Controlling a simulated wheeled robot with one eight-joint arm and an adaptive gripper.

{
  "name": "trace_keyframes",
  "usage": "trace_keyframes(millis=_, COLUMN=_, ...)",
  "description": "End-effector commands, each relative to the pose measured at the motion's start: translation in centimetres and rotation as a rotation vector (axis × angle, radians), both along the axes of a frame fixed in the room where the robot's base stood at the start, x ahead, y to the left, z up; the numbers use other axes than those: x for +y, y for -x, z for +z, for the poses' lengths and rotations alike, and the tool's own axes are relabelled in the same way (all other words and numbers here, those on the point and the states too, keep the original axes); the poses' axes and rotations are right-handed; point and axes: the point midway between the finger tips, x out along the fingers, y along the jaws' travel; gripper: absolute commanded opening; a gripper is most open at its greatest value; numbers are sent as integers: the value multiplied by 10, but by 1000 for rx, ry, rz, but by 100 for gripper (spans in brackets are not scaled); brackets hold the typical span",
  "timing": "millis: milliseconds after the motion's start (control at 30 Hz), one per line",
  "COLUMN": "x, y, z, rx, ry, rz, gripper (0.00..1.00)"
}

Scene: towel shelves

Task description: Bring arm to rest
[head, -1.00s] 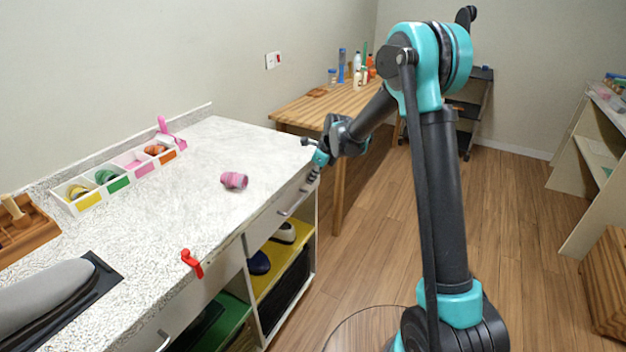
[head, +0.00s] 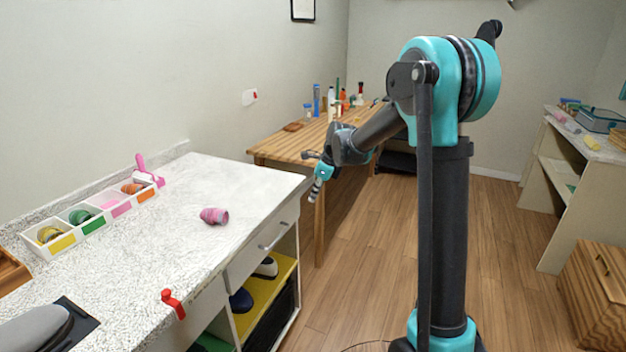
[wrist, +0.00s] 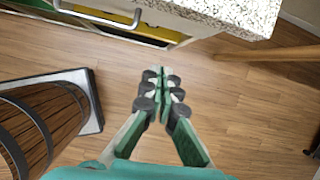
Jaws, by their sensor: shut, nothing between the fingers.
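My gripper (head: 316,189) hangs in the air just past the right end of the speckled counter (head: 235,179), pointing down. In the wrist view my gripper (wrist: 162,84) has its fingers together with nothing between them, above the wooden floor (wrist: 225,100). My arm is bent, with the forearm reaching left toward the counter's end. The gripper appears apart from the counter and the drawer front.
A pink roll (head: 214,216) lies on the counter, near a divided white tray (head: 95,213) and a red clamp (head: 173,303). A drawer handle (head: 273,237) faces my arm. A wooden table (head: 285,146) stands behind. Floor on the right is open, up to a wooden crate (head: 597,283).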

Motion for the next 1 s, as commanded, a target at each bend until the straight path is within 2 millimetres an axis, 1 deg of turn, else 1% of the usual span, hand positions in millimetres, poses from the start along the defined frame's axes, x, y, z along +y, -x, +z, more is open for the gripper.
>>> trace_keyframes(millis=167, x=-44, y=41, z=2, rx=-119, ry=86, rz=232, gripper=0)
trace_keyframes(millis=300, x=-85, y=87, z=-1, rx=-236, ry=192, rz=495, gripper=0)
trace_keyframes(millis=367, x=-101, y=108, z=-4, rx=-278, ry=239, rz=609, gripper=0)
trace_keyframes(millis=400, x=-112, y=121, z=-6, rx=-305, ry=273, rz=686, gripper=0)
trace_keyframes(millis=467, x=-127, y=142, z=-10, rx=-342, ry=323, rz=803, gripper=0)
trace_keyframes(millis=500, x=-137, y=157, z=-14, rx=-364, ry=357, rz=882, gripper=0)
trace_keyframes(millis=567, x=-151, y=179, z=-20, rx=-394, ry=408, rz=1002, gripper=0)
trace_keyframes(millis=600, x=-160, y=194, z=-24, rx=-411, ry=442, rz=1080, gripper=0)
trace_keyframes(millis=800, x=-197, y=264, z=-50, rx=-464, ry=601, rz=1468, gripper=0)
trace_keyframes(millis=900, x=-209, y=290, z=-63, rx=-471, ry=660, rz=1620, gripper=0)
trace_keyframes(millis=1000, x=-217, y=307, z=-71, rx=-473, ry=696, rz=1726, gripper=0)
